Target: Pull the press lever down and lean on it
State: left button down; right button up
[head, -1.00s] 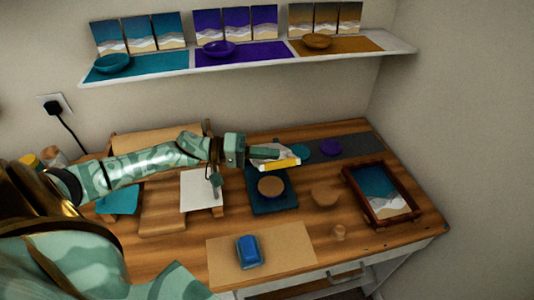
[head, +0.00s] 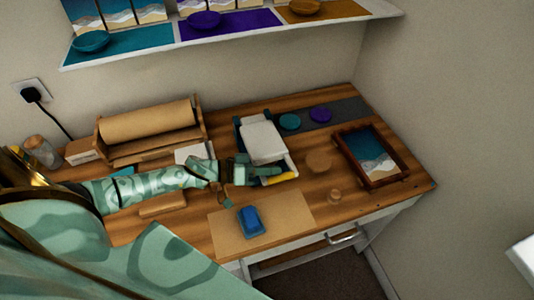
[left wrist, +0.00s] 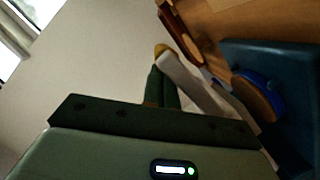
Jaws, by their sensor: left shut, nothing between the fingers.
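The press stands near the middle of the workbench, with a dark teal base (left wrist: 285,60) and a white top (head: 263,142). Its white lever reaches toward the bench's front and ends in a yellow handle (head: 278,179), low over the base. My left gripper (head: 272,171) is shut and empty, lying on or just above the handle; contact is hard to tell. In the left wrist view its dark fingers (left wrist: 158,75) lie alongside the white lever (left wrist: 188,82). A round brown and blue piece (left wrist: 258,95) sits on the base there; the head view hides it. My right gripper is not in view.
A framed seascape (head: 371,156) lies right of the press. A blue block (head: 250,221) rests on a tan sheet (head: 290,211) in front. Teal (head: 290,121) and purple (head: 320,115) discs lie behind. A wooden roller (head: 148,122) stands at left. A shelf (head: 235,38) runs above.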

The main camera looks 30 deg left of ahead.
pick_arm(q)
jog(key=shift+s+d+f+b, duration=0.15)
jog(key=shift+f+b, duration=0.25)
jog(key=shift+f, duration=1.25)
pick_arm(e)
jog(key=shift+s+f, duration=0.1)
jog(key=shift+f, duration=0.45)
